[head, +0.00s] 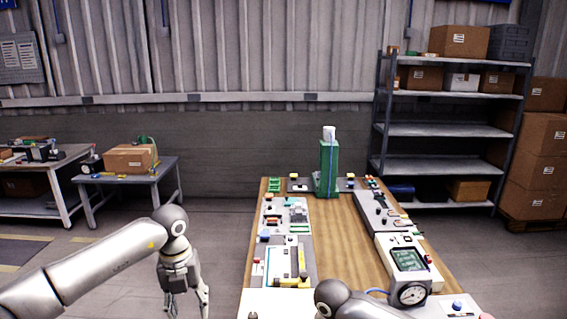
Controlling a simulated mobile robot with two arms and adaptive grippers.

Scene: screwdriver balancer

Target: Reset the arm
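My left arm comes in from the left, and its gripper (187,298) hangs downward off the left side of the wooden workbench (335,235). Its fingers look spread apart, with nothing visible between them. Only a rounded grey part of my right arm (345,300) shows at the bottom edge, over the near end of the bench. My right gripper is out of the frame.
A green block with a white top (328,165) stands at the bench's far end. A box with a screen (409,260) and a round gauge (412,294) sit at the right. Panels with small parts line the left edge. The bench's middle is clear.

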